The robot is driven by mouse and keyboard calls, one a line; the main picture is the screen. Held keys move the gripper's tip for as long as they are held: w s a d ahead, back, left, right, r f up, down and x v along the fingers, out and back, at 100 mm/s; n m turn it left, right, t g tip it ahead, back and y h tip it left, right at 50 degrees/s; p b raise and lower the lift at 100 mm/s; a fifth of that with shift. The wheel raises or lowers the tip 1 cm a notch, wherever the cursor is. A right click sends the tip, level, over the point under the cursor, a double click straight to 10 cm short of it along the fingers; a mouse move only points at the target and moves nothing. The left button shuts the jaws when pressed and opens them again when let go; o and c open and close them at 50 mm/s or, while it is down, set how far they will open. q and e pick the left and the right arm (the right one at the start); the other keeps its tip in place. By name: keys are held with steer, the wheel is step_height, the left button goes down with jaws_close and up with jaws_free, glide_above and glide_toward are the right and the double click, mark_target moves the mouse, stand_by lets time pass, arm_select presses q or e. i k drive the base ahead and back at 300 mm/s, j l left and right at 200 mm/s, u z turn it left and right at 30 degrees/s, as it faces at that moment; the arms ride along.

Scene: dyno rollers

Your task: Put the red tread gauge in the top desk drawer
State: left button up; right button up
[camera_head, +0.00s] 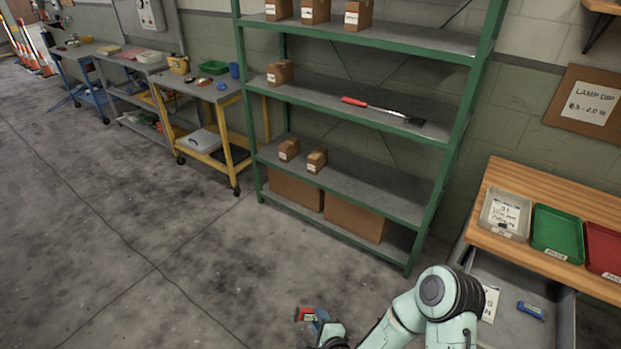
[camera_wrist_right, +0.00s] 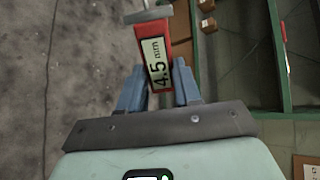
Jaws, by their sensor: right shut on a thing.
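The red tread gauge (camera_wrist_right: 140,52) has a pale label reading 4.5 mm and a grey metal end. In the wrist view it sits between the blue fingers of my right gripper (camera_wrist_right: 160,88), which is shut on it. In the head view the gauge (camera_head: 302,314) shows small at the bottom centre, held by my right gripper (camera_head: 318,322) above the concrete floor, left of the desk. The desk drawer (camera_head: 513,284) under the wooden top is pulled open. Its front part is partly hidden behind my arm. My left gripper is not in view.
A small blue object (camera_head: 531,310) and a paper lie in the drawer. Green shelving (camera_head: 437,205) stands behind. Floor to the left is clear.

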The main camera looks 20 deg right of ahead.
mark_target(530, 329)
steer(key=k+l, duration=0.15)
steer(key=l, duration=0.25)
steer(key=k+l, duration=0.1)
steer(key=l, duration=0.25)
steer(key=k+l, duration=0.15)
steer(key=l, duration=0.25)
steer(key=k+l+z, duration=0.1)
steer(key=l, duration=0.3)
steer(key=k+l, duration=0.15)
steer(key=l, duration=0.2)
steer(key=k+l, duration=0.15)
steer(key=l, duration=0.25)
steer(key=k+l, duration=0.1)
steer(key=l, duration=0.3)
